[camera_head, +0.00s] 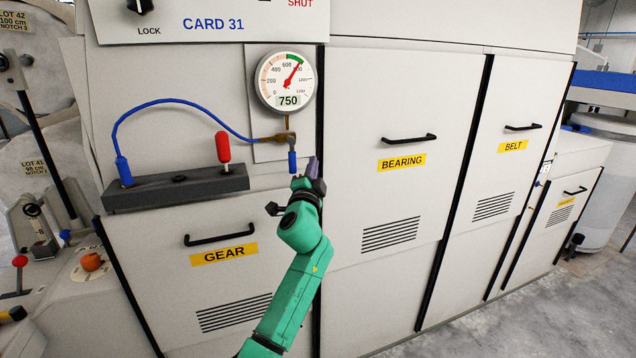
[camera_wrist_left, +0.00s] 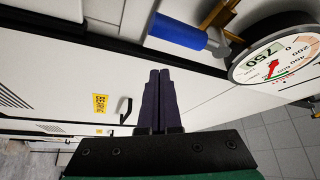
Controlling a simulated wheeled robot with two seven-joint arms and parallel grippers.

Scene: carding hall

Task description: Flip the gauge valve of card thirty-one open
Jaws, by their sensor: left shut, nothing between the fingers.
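The gauge valve has a short blue lever (camera_head: 292,162) that hangs straight down from a brass fitting (camera_head: 284,137) under the round gauge (camera_head: 286,82) of card 31. The gauge shows 750, its red needle near the green band. My left gripper (camera_head: 314,166) is shut and empty, its dark fingers just right of the lever with a small gap in the picture. In the left wrist view the shut fingers (camera_wrist_left: 159,78) point toward the panel; the blue lever (camera_wrist_left: 178,32) and gauge (camera_wrist_left: 277,60) lie beyond them and to the right. My right gripper is not in view.
A blue hose (camera_head: 170,101) runs from the fitting to a dark block (camera_head: 176,187) with a red-handled lever (camera_head: 223,147). Cabinet doors with black handles, GEAR (camera_head: 220,239), BEARING (camera_head: 408,139) and BELT (camera_head: 513,128), surround the arm. Open floor lies at lower right.

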